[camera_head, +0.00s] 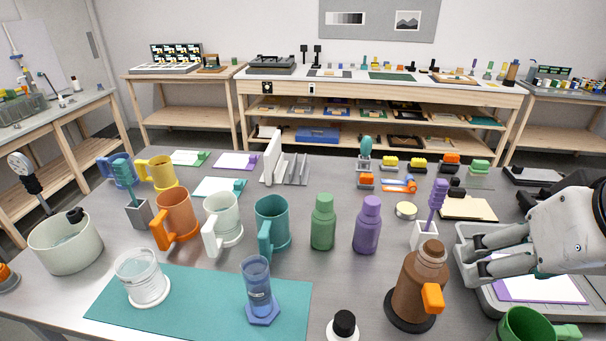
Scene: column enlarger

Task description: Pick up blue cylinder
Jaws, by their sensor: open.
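The blue cylinder (258,290) is a translucent blue graduated cylinder on a hexagonal foot. It stands upright on the teal mat (205,318), near its right end, at the front of the table. My gripper (468,254) is at the right, above a grey tray, with its two fingers pointing left and a gap between them. It is open and empty, well to the right of the cylinder, with the brown bottle between them.
A brown bottle (420,285) with an orange handle stands right of the cylinder. A clear beaker (142,280) stands left on the mat. Behind are a teal mug (272,225), a green bottle (323,228) and a purple bottle (367,230). A black-capped bottle (344,325) is in front.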

